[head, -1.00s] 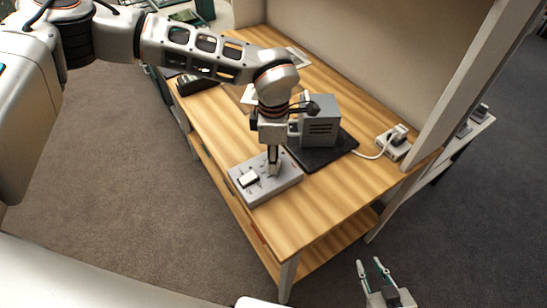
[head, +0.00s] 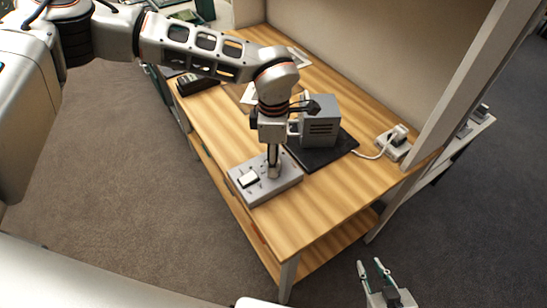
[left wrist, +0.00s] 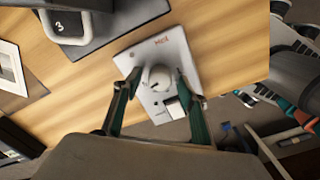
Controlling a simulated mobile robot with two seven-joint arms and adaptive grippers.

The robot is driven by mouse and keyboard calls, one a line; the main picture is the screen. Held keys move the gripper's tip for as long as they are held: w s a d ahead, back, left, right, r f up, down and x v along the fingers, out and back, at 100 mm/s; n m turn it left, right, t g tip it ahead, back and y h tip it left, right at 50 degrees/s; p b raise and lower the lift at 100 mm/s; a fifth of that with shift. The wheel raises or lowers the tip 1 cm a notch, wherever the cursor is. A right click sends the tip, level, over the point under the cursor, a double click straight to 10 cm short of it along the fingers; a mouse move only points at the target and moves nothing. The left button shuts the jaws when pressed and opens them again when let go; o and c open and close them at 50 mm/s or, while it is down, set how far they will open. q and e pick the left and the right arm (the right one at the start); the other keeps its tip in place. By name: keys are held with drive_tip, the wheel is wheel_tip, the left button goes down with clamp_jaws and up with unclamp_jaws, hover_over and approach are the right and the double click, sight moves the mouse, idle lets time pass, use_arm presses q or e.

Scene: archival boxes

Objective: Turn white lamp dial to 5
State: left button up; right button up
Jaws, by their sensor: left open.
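A grey control box (head: 283,190) lies on the wooden table, with a white square button (head: 248,179) on its top. The dial's numbers are too small to read. My left gripper (head: 273,172) points down over the dial. In the left wrist view its open fingers (left wrist: 156,84) stand on either side of the dial; I cannot tell if they touch it. My right gripper (head: 376,268) is open and empty at the lower right, away from the table.
A grey vented device (head: 319,122) stands on a black mat (head: 340,149) just behind the control box. A white power strip (head: 393,147) with a plug and cable sits to the right. A black object (head: 195,84) lies at the table's far left. The front right tabletop is clear.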

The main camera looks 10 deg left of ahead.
use_arm(q)
wheel_tip(320, 180, up, 12)
drive_tip(key=shift+f, duration=0.15)
idle(0.6)
